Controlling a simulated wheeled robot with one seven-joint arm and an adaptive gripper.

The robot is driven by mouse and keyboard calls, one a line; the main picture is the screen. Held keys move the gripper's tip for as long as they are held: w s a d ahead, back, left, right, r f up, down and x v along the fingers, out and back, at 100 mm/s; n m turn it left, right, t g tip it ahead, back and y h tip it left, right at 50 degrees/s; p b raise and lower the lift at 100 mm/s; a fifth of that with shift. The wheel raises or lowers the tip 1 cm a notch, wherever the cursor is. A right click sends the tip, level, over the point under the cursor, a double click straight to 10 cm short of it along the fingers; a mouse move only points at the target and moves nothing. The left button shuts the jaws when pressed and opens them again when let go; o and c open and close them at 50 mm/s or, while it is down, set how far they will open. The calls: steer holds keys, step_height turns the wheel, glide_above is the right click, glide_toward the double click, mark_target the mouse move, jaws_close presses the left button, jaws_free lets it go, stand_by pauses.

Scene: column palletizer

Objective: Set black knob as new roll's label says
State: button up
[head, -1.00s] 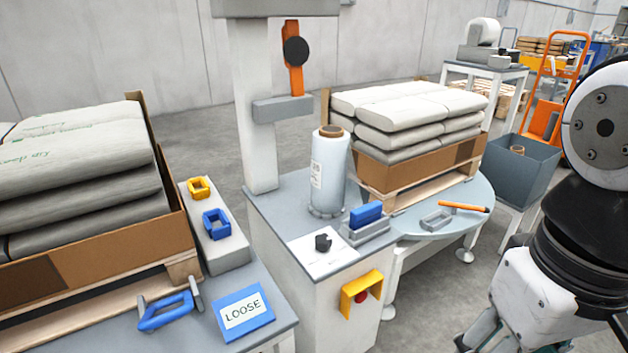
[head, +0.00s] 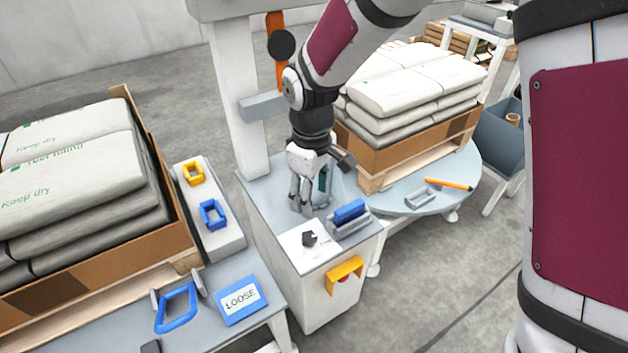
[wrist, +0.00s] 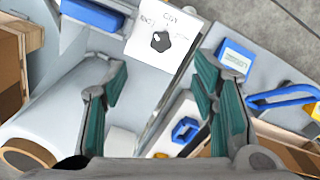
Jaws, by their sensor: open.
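The black knob (head: 309,239) sits on a white printed panel (head: 324,254) on top of the machine's cabinet. In the wrist view the knob (wrist: 161,41) shows ahead of the fingers, with small lettering around it that I cannot read surely. My gripper (head: 305,202) is open and empty, pointing down above the cabinet, behind and apart from the knob.
A blue block in a grey holder (head: 349,212) stands right of the knob. A yellow guard (head: 345,274) juts from the cabinet front. A blue LOOSE sign (head: 241,299) and a blue-handled tool (head: 177,308) lie on the left table. Stacked sacks (head: 415,80) stand behind right.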

mark_target(307, 235)
steer(key=shift+n, duration=0.3)
steer(key=f+b, duration=0.1)
steer(key=f, duration=0.4)
steer(key=a+f+b, duration=0.1)
steer(key=f, duration=0.4)
steer(key=w+f+b, duration=0.1)
steer(key=f, duration=0.4)
steer(key=shift+a, duration=0.25)
steer(key=c, duration=1.2)
steer(key=shift+o, duration=0.2)
